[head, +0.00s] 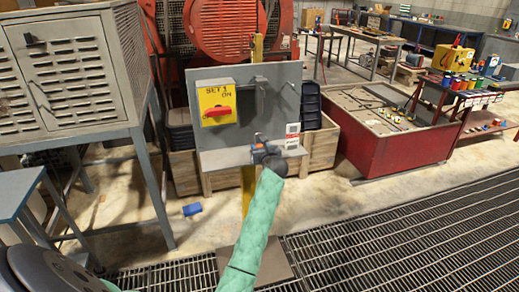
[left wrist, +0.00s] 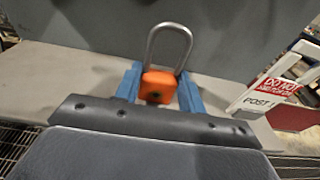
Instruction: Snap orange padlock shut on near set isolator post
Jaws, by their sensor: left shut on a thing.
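The orange padlock (left wrist: 158,87) is between the blue fingers of my left gripper (head: 264,153) in the left wrist view. Its steel shackle (left wrist: 170,38) points up and away from the gripper; I cannot tell whether it is latched. In the head view the padlock is mostly hidden by the gripper. The gripper is at the grey panel's small shelf (head: 225,158), below and right of the yellow isolator box (head: 217,103). That box reads "SET 1 ON" and has a red handle (head: 218,112). No post is clearly seen through the shackle. My right gripper is out of view.
A louvred grey cabinet (head: 70,70) stands left, a red bench (head: 385,130) right. A blue object (head: 192,209) lies on the floor.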

